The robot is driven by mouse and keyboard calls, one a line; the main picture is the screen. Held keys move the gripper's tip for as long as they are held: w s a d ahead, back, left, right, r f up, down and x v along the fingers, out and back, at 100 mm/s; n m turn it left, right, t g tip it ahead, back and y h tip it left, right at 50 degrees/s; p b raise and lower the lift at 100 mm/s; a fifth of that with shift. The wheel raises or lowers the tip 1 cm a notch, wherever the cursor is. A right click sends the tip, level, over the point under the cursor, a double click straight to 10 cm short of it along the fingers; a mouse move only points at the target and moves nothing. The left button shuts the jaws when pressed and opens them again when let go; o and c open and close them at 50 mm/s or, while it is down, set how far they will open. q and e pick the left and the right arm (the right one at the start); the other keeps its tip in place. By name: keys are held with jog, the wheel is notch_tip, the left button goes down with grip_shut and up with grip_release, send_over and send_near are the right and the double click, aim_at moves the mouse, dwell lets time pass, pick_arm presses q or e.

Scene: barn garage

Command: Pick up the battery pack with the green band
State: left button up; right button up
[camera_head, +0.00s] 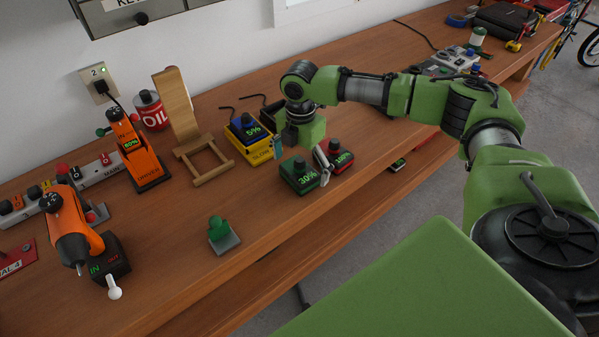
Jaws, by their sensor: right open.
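The battery pack with the green band (301,180) stands on the wooden workbench (150,290) near its front edge, with 30% on its display. A red-banded pack (343,158) reading 100% stands just behind it to the right. A blue-banded pack (244,126) reading 5% sits in a yellow charger marked SLOW (258,153). My right gripper (301,163) points down over the green-banded pack, its fingers open and apart to either side of the pack's top. I cannot tell whether they touch it. My left gripper is out of view.
A small green item on a grey base (222,236) sits at the front. The bench between is clear.

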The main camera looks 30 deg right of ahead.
jog(key=c, duration=1.5)
jog(key=shift+c, duration=0.2)
jog(key=shift+r, duration=0.1)
